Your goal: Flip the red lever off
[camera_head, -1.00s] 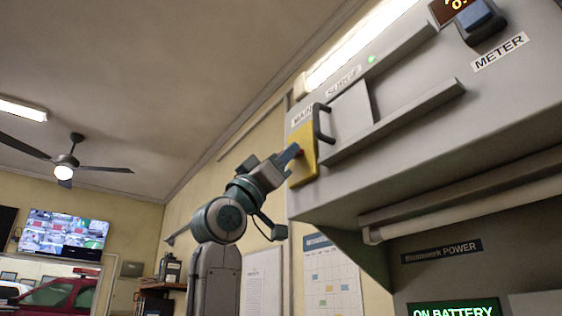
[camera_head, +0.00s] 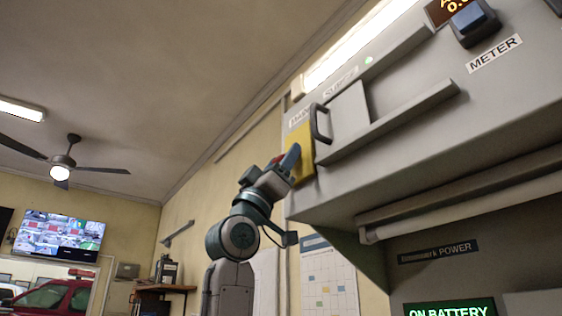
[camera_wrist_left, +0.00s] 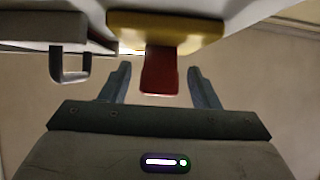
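The red lever (camera_wrist_left: 160,72) shows in the left wrist view, sticking out of its yellow plate (camera_wrist_left: 165,28) toward my gripper. In the head view the yellow plate (camera_head: 301,152) is on the console's left end, under the partly blurred MAIN label, and a bit of red shows beside my fingers. My left gripper (camera_wrist_left: 159,68) is open, with one finger on each side of the lever and a visible gap on both sides. In the head view my left gripper (camera_head: 286,160) is just in front of the plate. My right gripper is not in view.
A dark handle (camera_head: 321,124) on a grey panel is close to the right of the yellow plate; it also shows at the left in the wrist view (camera_wrist_left: 70,68). A long ledge (camera_head: 392,122) runs to the right. The space left of the console is open.

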